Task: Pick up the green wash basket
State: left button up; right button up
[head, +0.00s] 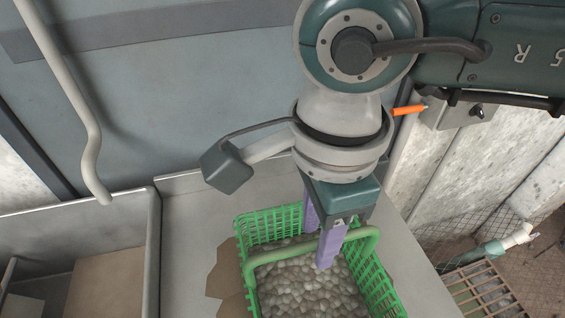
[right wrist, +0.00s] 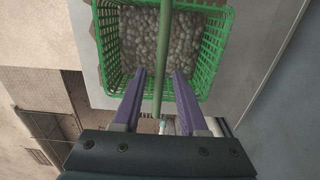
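The green wash basket (head: 380,287) is a lattice crate filled with grey stones, standing upright on a grey surface at the bottom middle of the head view. It also shows in the right wrist view (right wrist: 217,45). Its green bar handle (head: 283,253) crosses above the stones. My right gripper (head: 317,247) points down over the basket, its two purple fingers on either side of the handle. In the right wrist view the handle (right wrist: 162,45) runs between the parted fingers (right wrist: 159,75), with a gap on each side. My left gripper is not in view.
A bent pale pipe (head: 88,130) hangs at the left. A grey bin wall (head: 153,250) stands left of the basket. An orange-tipped lever on a box (head: 455,112) is at the right, above a hose (head: 485,252) and a slatted crate (head: 485,290).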

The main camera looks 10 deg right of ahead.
grip_shut()
jog(key=shift+r, duration=0.1)
dwell(1.0)
